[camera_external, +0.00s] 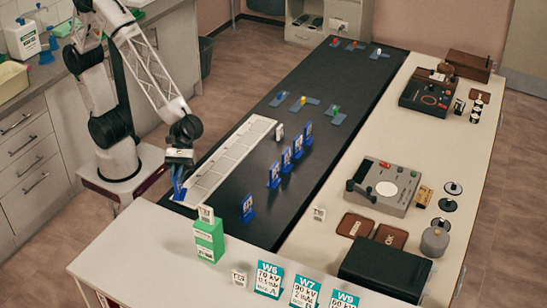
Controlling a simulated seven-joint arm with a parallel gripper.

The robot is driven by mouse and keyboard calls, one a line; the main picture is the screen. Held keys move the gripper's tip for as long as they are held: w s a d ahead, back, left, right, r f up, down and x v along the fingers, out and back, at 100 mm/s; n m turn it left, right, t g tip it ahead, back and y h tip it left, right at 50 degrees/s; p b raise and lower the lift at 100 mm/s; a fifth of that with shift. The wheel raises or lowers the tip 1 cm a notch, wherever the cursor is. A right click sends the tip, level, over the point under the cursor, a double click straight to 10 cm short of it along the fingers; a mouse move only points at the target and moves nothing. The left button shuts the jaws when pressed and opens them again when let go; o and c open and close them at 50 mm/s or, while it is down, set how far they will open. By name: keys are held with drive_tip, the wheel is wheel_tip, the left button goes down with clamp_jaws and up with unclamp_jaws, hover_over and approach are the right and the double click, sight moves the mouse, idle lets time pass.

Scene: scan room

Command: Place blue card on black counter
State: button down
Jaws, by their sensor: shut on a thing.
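The black counter (235,236) runs from the front left to the back right, with a bare dark surface along its middle. My gripper (178,174) is at the left edge of the counter, pointing down. It is shut on a blue card (179,190), which hangs below it near the near end of the white slotted strip. Whether the card touches the surface I cannot tell. Several other blue cards stand upright on the counter: one at the front (247,208), others in a row behind it (286,161).
The white slotted strip (232,160) lies along the counter's left side. A green box (209,240) and teal signs (269,280) stand at the front. Blue bases with coloured pegs (302,102) lie farther back. Grey and black devices (385,187) stand on the cream counter at right.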

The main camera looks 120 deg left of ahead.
drive_tip(key=w+a+r+n+t+y, duration=0.1)
drive_tip(key=w+a+n+t+y, duration=0.2)
drive_tip(key=w, duration=0.6)
drive_tip(key=w+a+r+n+t+y, duration=0.1)
drive_tip(key=w+a+r+n+t, duration=0.15)
drive_tip(key=w+a, duration=0.5)
drive_tip(key=w+a+n+t+y, duration=0.3)
drive_tip(key=w+a+n+y, duration=0.5)
drive_tip(key=w+a, duration=0.4)
drive_tip(key=shift+w+a, duration=0.2)
drive_tip(key=shift+a, duration=0.45)
drive_tip(key=shift+r, duration=0.15)
wheel_tip(320, 180, up, 18)
drive_tip(key=shift+d+f, duration=0.2)
drive_tip(key=shift+w+d, duration=0.1)
drive_tip(key=shift+d, duration=0.25)
